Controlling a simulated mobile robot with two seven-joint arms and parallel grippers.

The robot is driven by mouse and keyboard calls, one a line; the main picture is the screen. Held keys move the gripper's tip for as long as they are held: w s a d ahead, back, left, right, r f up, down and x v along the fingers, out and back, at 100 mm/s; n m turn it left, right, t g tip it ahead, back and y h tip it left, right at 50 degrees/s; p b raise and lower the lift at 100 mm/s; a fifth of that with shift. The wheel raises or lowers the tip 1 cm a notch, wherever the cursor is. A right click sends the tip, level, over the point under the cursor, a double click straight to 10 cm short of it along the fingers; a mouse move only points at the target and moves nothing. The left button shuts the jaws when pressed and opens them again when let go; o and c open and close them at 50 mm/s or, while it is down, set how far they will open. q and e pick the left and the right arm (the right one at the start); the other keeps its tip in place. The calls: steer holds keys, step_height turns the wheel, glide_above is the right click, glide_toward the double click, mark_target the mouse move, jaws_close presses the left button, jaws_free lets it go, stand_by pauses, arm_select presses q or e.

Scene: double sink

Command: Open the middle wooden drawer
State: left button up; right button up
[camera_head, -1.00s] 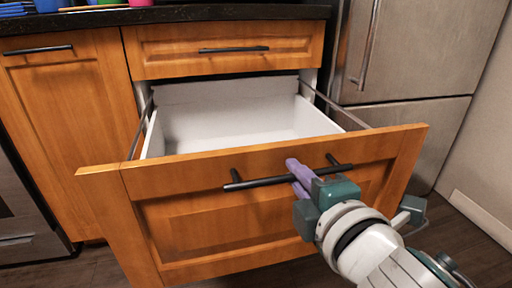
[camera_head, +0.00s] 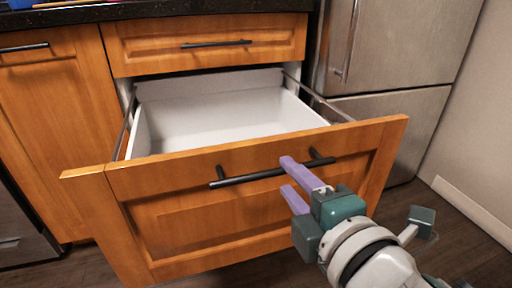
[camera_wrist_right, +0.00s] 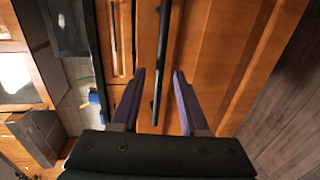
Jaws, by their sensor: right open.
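The wooden drawer (camera_head: 180,222) below the top one stands pulled well out, its white inside empty in the head view. Its dark bar handle (camera_head: 243,179) runs across the upper part of the front. My right gripper (camera_head: 287,176) is at the right half of this handle, with its two purple fingers open, one above and one below the bar. In the right wrist view the handle (camera_wrist_right: 163,50) runs up between the parted fingertips (camera_wrist_right: 159,73), apart from both. My left gripper is not in view.
The top drawer (camera_head: 150,52) is shut beneath the dark countertop (camera_head: 200,10). A wooden cabinet door (camera_head: 50,130) is at the left. A steel fridge (camera_head: 405,50) stands close on the right. Dark floor shows around the pulled-out drawer.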

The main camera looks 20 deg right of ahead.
steer(key=s+r, duration=0.1)
steer(key=s, duration=0.5)
steer(key=shift+p, duration=0.45)
steer(key=shift+d+r, duration=0.1)
steer(key=shift+r, duration=0.05)
steer(key=s+d+r+m+g+h+p, duration=0.2)
steer(key=d+r+m+p, duration=0.25)
steer(key=r+p, duration=0.4)
steer(key=s+d+r+m+g+h+p, duration=0.1)
steer(key=d+r+m+g+p, duration=0.3)
steer(key=r+p, duration=0.5)
steer(key=s+a+r+m+g+y+p, duration=0.1)
steer(key=s+a+r+m+g+p, duration=0.2)
steer(key=s+r+p, duration=0.6)
steer(key=s+a+r+m+g+y+p, duration=0.25)
steer(key=s+r+m+p, duration=0.2)
steer(key=r+p, duration=0.7)
step_height(320, 180, up, 34)
steer(key=p, duration=3.7)
steer(key=shift+w+d+g+h, duration=0.15)
steer(key=shift+d+g+h, duration=0.2)
steer(key=shift+d+h, duration=0.1)
